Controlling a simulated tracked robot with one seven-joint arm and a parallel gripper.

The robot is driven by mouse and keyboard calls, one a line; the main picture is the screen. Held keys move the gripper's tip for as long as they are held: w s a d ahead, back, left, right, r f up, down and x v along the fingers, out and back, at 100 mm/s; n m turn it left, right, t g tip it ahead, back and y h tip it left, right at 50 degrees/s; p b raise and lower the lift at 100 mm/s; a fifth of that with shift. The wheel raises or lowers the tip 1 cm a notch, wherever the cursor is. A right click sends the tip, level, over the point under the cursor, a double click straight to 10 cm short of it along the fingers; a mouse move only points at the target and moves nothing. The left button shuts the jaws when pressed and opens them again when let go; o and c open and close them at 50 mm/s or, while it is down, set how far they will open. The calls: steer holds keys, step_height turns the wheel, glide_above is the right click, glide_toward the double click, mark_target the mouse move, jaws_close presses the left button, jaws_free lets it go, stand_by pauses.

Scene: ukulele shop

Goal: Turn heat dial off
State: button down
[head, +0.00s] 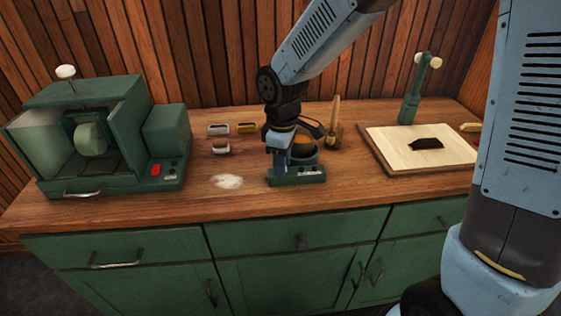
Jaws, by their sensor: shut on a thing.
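A small green glue-pot heater (312,176) stands near the front edge of the wooden counter, with a round dark pot holding amber contents (303,150) on it. My gripper (279,170) points down at the front left of the heater. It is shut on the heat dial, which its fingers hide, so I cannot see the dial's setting. Small controls or markings show on the heater's front to the right of the fingers.
A green machine (110,139) with a red switch (155,169) stands at left. White powder (228,181) lies on the counter (228,203). Small blocks (218,130) sit behind it. A pale board (392,146) with a dark piece (426,143) and a green stand (409,106) are at right.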

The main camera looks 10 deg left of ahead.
steer(key=shift+a, duration=0.15)
stand_by(0.7)
steer(key=c, duration=1.1)
jaws_free()
steer(key=shift+c, duration=0.2)
steer(key=shift+o, duration=1.4)
step_height(320, 180, up, 14)
steer(key=shift+f, duration=0.15)
